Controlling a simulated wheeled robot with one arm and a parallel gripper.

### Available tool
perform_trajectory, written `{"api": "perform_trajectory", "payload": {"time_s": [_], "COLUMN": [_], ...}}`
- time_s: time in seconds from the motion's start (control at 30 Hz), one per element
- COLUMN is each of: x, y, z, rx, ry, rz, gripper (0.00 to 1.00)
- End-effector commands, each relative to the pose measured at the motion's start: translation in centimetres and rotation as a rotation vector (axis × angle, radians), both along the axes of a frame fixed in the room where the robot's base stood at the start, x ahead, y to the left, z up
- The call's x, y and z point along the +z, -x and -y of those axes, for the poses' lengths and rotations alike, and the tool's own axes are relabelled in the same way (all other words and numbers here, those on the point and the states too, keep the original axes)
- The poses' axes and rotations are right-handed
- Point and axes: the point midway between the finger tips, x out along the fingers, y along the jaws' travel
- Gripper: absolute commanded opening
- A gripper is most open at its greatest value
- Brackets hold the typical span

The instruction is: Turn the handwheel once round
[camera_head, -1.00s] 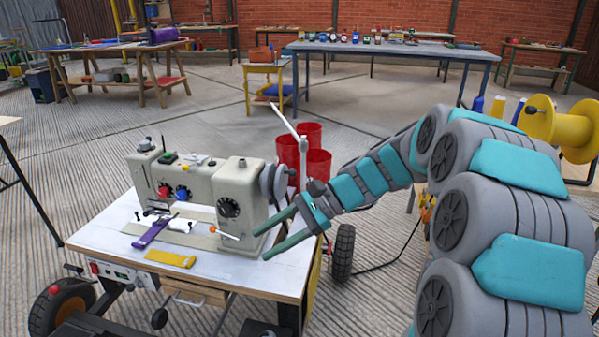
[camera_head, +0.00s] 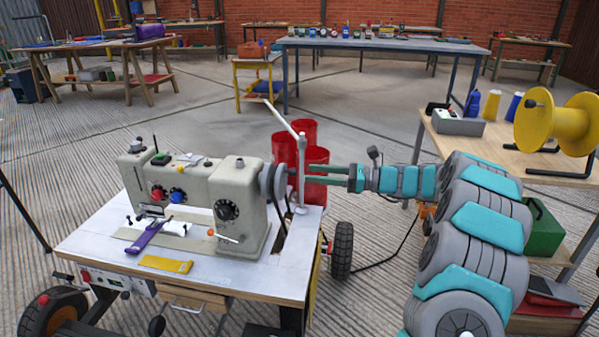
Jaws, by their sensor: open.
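The grey handwheel (camera_head: 267,183) sits on the right end of the cream sewing machine (camera_head: 238,196), which stands on a white-topped cart (camera_head: 93,244). My gripper (camera_head: 308,174) is open, with two thin green fingers pointing left at the handwheel, about level with it. The fingertips end close to a thin pale upright post (camera_head: 301,190) beside the wheel. Whether they touch the post or wheel cannot be told. Nothing shows between the fingers.
Red cylinders (camera_head: 308,132) stand behind the gripper. A purple tool (camera_head: 150,234) and a yellow strip (camera_head: 165,264) lie on the cart's front. At right, a wooden table (camera_head: 480,147) holds a yellow spool (camera_head: 558,122). Open floor lies behind the cart.

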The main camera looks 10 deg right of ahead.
Motion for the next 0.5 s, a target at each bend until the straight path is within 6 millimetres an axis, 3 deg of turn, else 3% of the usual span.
{"api": "perform_trajectory", "payload": {"time_s": [0.23,0.5], "x": [0.1,0.0], "y": [-1.3,-1.8], "z": [-3.4,-4.5], "rx": [0.005,0.001], "ry": [-0.001,-0.001], "rz": [0.001,0.001], "gripper": [0.56,0.56]}}
